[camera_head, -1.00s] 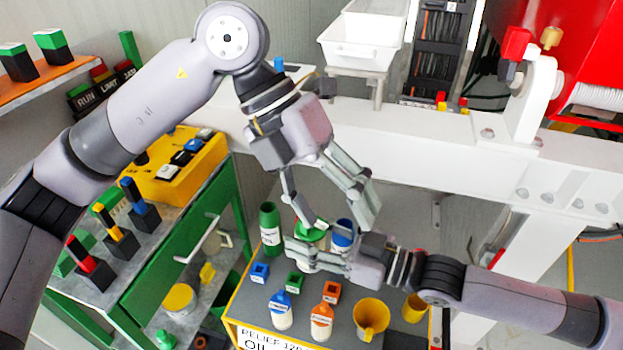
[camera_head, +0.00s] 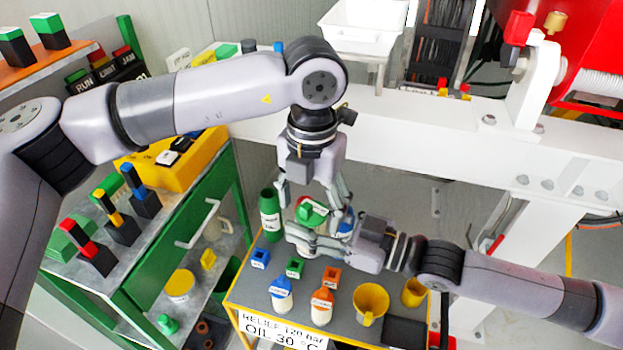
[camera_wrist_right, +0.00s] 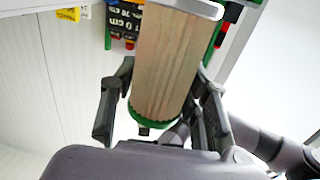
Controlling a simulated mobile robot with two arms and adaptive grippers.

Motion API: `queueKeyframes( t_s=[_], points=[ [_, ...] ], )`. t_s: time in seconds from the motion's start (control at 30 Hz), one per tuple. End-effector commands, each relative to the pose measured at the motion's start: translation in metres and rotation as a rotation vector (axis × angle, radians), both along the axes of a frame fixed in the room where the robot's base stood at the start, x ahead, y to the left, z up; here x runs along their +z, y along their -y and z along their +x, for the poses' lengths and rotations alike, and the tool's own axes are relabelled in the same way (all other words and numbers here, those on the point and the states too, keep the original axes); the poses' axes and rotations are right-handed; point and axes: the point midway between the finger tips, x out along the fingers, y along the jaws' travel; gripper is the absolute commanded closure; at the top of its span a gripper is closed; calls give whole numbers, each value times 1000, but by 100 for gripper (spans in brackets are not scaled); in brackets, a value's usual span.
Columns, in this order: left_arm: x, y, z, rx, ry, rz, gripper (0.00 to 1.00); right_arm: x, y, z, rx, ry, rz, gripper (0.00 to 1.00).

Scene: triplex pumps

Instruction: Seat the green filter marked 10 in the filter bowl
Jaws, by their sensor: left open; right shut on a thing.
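The green filter (camera_head: 311,212) shows in the head view mainly as its green end cap, above the worktable. In the right wrist view it is a tan pleated cylinder (camera_wrist_right: 170,65) with a green cap at its lower end in the picture. Its number is not legible. My right gripper (camera_head: 316,239) is shut on the filter; in the wrist view its fingers (camera_wrist_right: 165,100) lie on both sides. My left gripper (camera_head: 312,198) is open, pointing down, with fingers on either side of the green cap; contact cannot be told. I cannot make out the filter bowl for certain.
On the worktable (camera_head: 245,295) stand a green bottle (camera_head: 269,215), a blue bottle (camera_head: 347,222), small blue, green and orange blocks, two white bottles with coloured tops and a yellow funnel (camera_head: 370,303). A white beam (camera_head: 450,125) runs behind; a green cart (camera_head: 130,290) stands left.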

Motion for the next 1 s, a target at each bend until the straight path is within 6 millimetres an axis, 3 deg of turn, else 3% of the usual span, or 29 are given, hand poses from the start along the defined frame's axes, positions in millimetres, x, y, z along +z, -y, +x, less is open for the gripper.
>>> queueKeyframes(
  t_s=[0.23, 0.63, 1.0],
  points=[
    [-32, 0, 0, 0, 0, -1, 32, 1, 0, 0, 0, 1, 2, 90],
    [-39, 0, 0, 0, 0, -1, 32, 1, 0, 0, 0, 1, 0, 90],
    [-39, 0, 0, 0, 0, -1, 56, 1, 0, 0, 0, 1, 0, 90]
  ],
)
